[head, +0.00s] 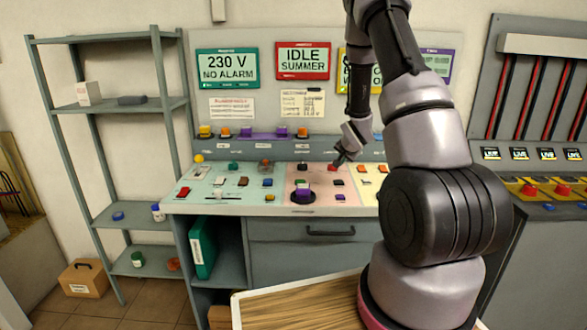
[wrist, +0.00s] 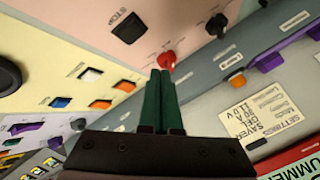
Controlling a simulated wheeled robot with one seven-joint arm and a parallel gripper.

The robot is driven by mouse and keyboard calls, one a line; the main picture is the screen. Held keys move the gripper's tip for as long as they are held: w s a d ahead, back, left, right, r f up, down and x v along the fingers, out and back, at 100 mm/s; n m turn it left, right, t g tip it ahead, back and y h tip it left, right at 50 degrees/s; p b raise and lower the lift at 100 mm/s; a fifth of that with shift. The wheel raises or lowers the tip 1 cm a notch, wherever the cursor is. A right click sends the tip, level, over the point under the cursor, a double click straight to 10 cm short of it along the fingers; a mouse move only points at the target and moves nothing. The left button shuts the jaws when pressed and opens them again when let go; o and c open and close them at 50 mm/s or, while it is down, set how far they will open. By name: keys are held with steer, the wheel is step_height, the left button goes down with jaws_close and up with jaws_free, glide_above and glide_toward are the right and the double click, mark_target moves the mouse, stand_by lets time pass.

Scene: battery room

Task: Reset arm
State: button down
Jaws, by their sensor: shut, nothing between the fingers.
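My gripper (head: 339,161) is over the pink section of the control desk (head: 300,212), in front of the upright sign panel. In the wrist view its two green fingers (wrist: 161,73) are shut together with nothing between them. Their tips are at or very close to a red knob (wrist: 167,59) on the pink section; I cannot tell whether they touch it. The red knob also shows in the head view (head: 332,168), just beside the fingertips. My arm hides the right part of the desk.
A black STOP button (wrist: 128,27) is near the knob. A grey shelf (head: 110,105) stands at left. A cabinet with red bars (head: 540,90) is at right.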

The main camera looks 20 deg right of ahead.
steer(key=s+a+r+n, duration=0.1)
steer(key=s+a+r, duration=0.1)
steer(key=s+r, duration=0.35)
steer(key=s+a+r, duration=0.2)
steer(key=r, duration=0.7)
steer(key=s+a+r+n, duration=0.1)
steer(key=s+a+r, duration=0.2)
steer(key=r, duration=0.4)
steer(key=s+a+r+n+y, duration=0.1)
steer(key=s+a+r, duration=0.2)
steer(key=s, duration=0.5)
steer(key=s+a+r+n+g+y, duration=0.1)
steer(key=s+a+r, duration=0.3)
steer(key=s, duration=0.4)
steer(key=s+a+r+n+y, duration=0.1)
steer(key=s+a+r+n, duration=0.1)
steer(key=s, duration=0.7)
step_height(320, 180, up, 2)
steer(key=shift+a+n+g+y, duration=0.3)
steer(key=shift+a+n+g, duration=0.1)
steer(key=shift+a, duration=0.5)
steer(key=shift+s, duration=0.1)
